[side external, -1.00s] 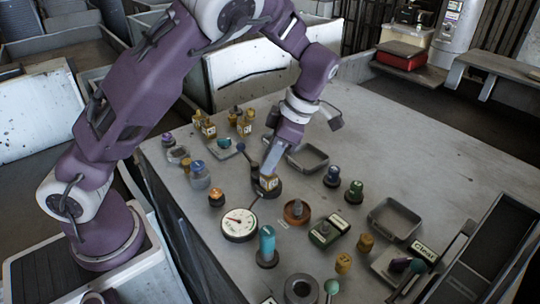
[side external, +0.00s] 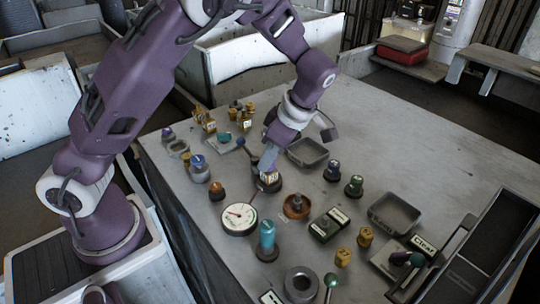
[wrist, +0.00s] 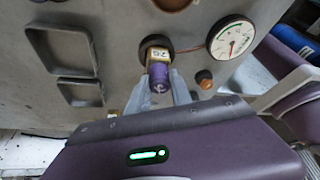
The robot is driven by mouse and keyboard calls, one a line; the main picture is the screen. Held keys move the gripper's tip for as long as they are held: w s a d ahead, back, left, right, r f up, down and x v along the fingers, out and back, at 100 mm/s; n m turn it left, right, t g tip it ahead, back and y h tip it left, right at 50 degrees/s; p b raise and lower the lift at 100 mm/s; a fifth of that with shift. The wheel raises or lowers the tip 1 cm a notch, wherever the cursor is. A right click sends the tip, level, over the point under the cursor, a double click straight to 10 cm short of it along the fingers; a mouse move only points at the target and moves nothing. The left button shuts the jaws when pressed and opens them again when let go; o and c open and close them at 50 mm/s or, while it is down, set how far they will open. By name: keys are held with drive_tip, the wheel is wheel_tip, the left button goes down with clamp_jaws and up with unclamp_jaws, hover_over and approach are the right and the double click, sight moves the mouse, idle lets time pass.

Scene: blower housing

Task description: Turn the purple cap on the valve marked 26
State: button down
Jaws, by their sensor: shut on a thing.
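The purple cap (wrist: 158,76) sits on top of the valve, whose label (wrist: 156,56) appears upside down in the wrist view and reads 26. The valve (side external: 269,178) stands on a dark round base on the table in the side view. My gripper (wrist: 160,92) has one pale finger on each side of the cap and is shut on it. In the side view my gripper (side external: 269,158) comes down onto the valve from above and hides most of the cap.
A pressure gauge (side external: 239,218) and an orange-topped knob (side external: 216,191) stand near the valve. A lever with a blue ball (side external: 241,141) is close behind it.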

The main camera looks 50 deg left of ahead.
drive_tip(key=m+t, duration=0.2)
drive_tip(key=m, duration=0.2)
drive_tip(key=shift+m, duration=0.4)
drive_tip(key=m+t, duration=0.2)
drive_tip(key=m, duration=0.3)
drive_tip(key=shift+w, duration=0.1)
drive_tip(key=c, duration=0.7)
unclamp_jaws()
drive_tip(key=shift+o, duration=0.2)
drive_tip(key=shift+r, duration=3.8)
drive_tip(key=s+r+m+t+h, duration=0.1)
drive_tip(key=s+r+m, duration=0.2)
drive_tip(key=s, duration=0.4)
drive_tip(key=s+d+r+m+t+h, duration=0.1)
drive_tip(key=s+r+m, duration=0.1)
drive_tip(key=s+m, duration=0.3)
drive_tip(key=s+d+r+m+t+h, duration=0.1)
drive_tip(key=s+r+m+h, duration=0.1)
drive_tip(key=s+m, duration=0.3)
drive_tip(key=s+r, duration=0.1)
drive_tip(key=s, duration=0.2)
drive_tip(key=shift+s+d+r+t, duration=0.25)
drive_tip(key=shift+s+r+t, duration=0.05)
drive_tip(key=shift+s+r, duration=0.05)
